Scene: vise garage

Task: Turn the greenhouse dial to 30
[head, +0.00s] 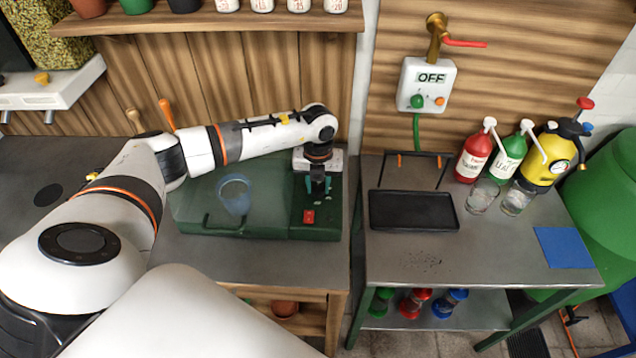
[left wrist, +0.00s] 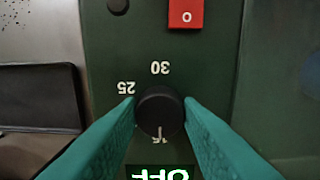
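The greenhouse is a dark green box (head: 320,228) with a clear cover on the left table. Its black dial (left wrist: 160,112) shows in the left wrist view, with its white mark pointing down at the 15. The numbers 25 (left wrist: 126,88) and 30 (left wrist: 160,68) are printed around it. My left gripper (head: 318,190) is over the control panel; its teal fingers (left wrist: 160,104) stand on both sides of the dial, with no clear gap to it. In the head view the gripper hides the dial. My right gripper is not in view.
A red switch marked 0 (left wrist: 185,14) is on the panel near the dial. A partly cut-off display (left wrist: 160,172) reads OFF, upside down. A black tray (head: 412,210), pump bottles (head: 474,157) and a yellow sprayer (head: 553,158) stand on the right table.

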